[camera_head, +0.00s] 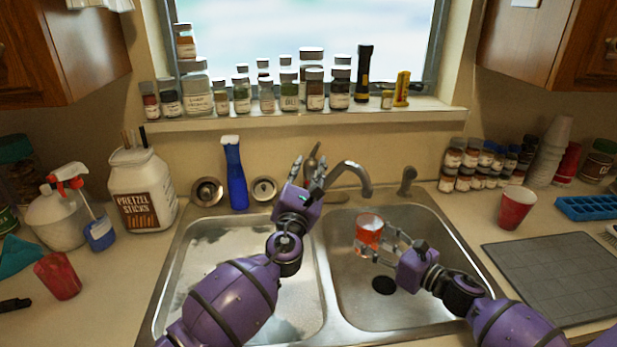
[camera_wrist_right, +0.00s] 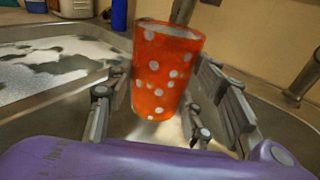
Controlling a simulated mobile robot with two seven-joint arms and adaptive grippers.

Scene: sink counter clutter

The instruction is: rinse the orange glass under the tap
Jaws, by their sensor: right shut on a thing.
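My left gripper (camera_head: 308,170) is at the tap's handle (camera_head: 312,158), fingers spread and pointing up. Whether it touches the handle I cannot tell. No clear water stream shows, and the inside of the glass is mostly hidden.
The left basin (camera_head: 215,255) holds whitish suds or water. A divider (camera_head: 328,280) separates the basins. A blue bottle (camera_head: 235,175) stands behind the left basin. A red cup (camera_head: 516,207) and grey mat (camera_head: 560,265) are at right. Several jars line the sill.

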